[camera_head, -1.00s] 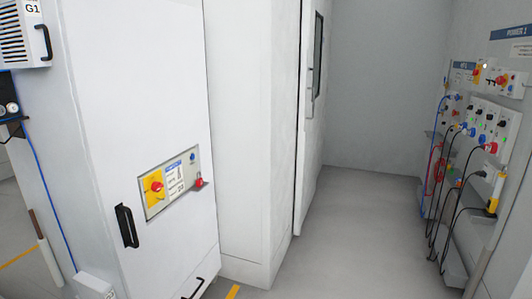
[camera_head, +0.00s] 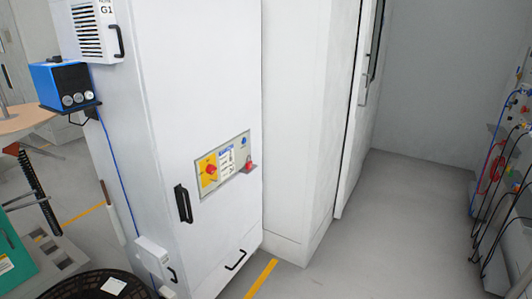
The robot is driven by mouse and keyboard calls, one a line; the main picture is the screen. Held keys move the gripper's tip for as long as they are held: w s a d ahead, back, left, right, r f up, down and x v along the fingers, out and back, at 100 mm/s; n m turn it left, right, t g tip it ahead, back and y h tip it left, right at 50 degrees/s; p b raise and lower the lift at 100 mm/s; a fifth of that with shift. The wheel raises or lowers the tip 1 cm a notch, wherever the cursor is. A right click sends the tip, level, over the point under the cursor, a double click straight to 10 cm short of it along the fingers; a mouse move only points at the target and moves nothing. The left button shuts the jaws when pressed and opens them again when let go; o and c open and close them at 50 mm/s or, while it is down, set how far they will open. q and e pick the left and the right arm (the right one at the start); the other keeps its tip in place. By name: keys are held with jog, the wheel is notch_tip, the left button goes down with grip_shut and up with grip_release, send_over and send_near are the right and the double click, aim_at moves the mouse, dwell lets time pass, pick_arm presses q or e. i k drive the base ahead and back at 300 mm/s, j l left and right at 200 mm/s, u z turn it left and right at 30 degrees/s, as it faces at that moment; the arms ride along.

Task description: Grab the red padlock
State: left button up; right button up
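A small red padlock (camera_head: 249,165) sits on a little grey shelf at the lower right corner of a control panel (camera_head: 219,184) on the front of a white cabinet. The panel also carries a red rotary switch on a yellow plate (camera_head: 209,170), a white label and a blue button. Neither of my grippers shows in the head view.
The white cabinet (camera_head: 170,110) has black handles (camera_head: 183,204). A blue box with dials (camera_head: 62,86) is on its left side. A dark round basket (camera_head: 95,286) and green equipment (camera_head: 14,255) are at lower left. Grey floor (camera_head: 400,235) is clear at right.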

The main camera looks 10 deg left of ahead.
aim_at(248, 165)
jog(key=i+l+u, duration=0.15)
jog(key=u, duration=0.2)
jog(key=i+l+u, duration=0.1)
jog(key=l+u, duration=0.15)
jog(key=u, duration=0.15)
jog(key=i+l, duration=0.15)
jog(key=l, duration=0.35)
jog(key=i+l+u, duration=0.15)
jog(key=l, duration=0.35)
jog(key=i+l, duration=0.2)
jog(key=l, duration=0.3)
jog(key=i+l+u, duration=0.15)
jog(key=l, duration=0.4)
jog(key=i+l, duration=0.1)
jog(key=l, duration=0.4)
jog(key=i+l+u, duration=0.15)
jog(key=l, duration=0.4)
